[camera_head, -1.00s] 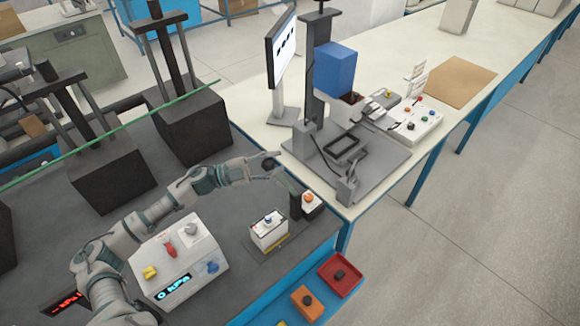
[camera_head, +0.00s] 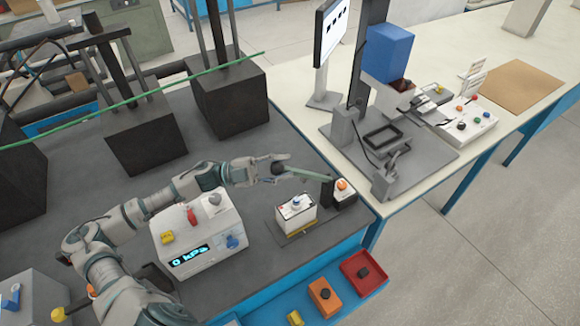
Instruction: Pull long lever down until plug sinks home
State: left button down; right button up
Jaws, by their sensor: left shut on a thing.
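My left gripper (camera_head: 271,170) is shut on the dark round knob at the free end of the long lever (camera_head: 305,175). The grey-green lever slopes slightly down from the knob to a black post (camera_head: 327,191). A small block with an orange cap (camera_head: 342,185) stands beside the post. A white battery-like box with a blue cap (camera_head: 296,203) sits on a dark plate to the left of the post. I cannot tell which cap is the plug or how deep it sits. My right gripper is not in view.
A white gauge box (camera_head: 199,233) reading 0 kPa stands below my arm. Heavy black blocks (camera_head: 230,97) stand behind. A pale bench (camera_head: 440,190) adjoins on the right.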

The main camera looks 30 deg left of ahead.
pick_arm(q)
jog(key=shift+w+a, duration=0.25)
jog(key=shift+a, duration=0.1)
jog(key=c, duration=0.8)
grip_release()
jog(key=shift+a+t, duration=0.1)
jog(key=shift+t, duration=0.2)
jog(key=shift+o, duration=0.4)
jog(key=shift+a+f, duration=0.15)
jog(key=shift+a, duration=0.45)
jog(key=shift+d, duration=0.65)
jog(key=v, duration=1.2)
jog(key=shift+w+a, duration=0.15)
